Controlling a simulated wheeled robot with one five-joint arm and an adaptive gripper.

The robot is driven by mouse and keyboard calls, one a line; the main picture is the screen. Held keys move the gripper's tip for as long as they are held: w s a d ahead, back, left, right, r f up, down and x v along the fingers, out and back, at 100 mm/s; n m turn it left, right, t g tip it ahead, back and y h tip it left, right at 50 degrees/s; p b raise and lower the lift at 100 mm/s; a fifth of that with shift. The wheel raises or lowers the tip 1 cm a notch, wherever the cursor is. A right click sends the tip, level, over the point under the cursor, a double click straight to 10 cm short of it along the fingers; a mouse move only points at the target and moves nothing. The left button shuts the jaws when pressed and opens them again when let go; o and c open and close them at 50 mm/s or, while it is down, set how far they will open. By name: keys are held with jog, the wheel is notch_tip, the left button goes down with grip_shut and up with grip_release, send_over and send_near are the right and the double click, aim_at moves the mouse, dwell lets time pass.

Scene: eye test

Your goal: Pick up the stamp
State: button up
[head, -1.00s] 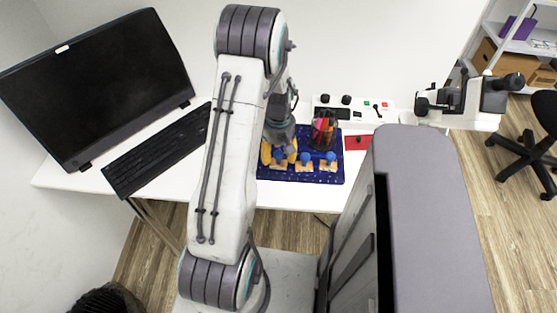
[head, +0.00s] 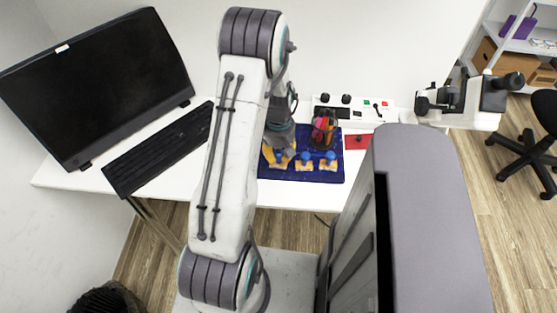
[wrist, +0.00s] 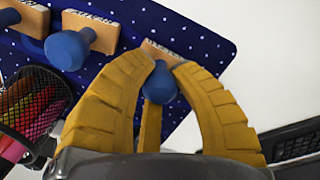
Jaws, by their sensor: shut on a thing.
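Several stamps with blue knob handles and wooden bases are at the dark blue spotted mat (head: 318,176). My gripper (wrist: 166,72), with yellow ribbed fingers, is shut around the blue knob of one stamp (wrist: 159,88). This stamp's wooden base shows just beyond the fingertips, and part of the knob is hidden by them. I cannot tell whether the base touches the mat. In the head view my gripper (head: 279,152) is at the mat's left side, partly behind my arm. Two other stamps stand to its right, a middle one (head: 304,161) and a right one (head: 330,161).
A mesh cup of pens (head: 323,130) stands at the back of the mat. A red pad (head: 357,142) lies to the right. A keyboard (head: 160,150) and monitor (head: 95,85) are at the left. A white control panel (head: 355,114) is behind, and a microscope (head: 465,100) is at the right.

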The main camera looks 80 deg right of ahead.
aim_at(279, 152)
grip_shut()
jog(key=shift+r, duration=5)
jog(key=shift+o, duration=1.1)
grip_release()
grip_shut()
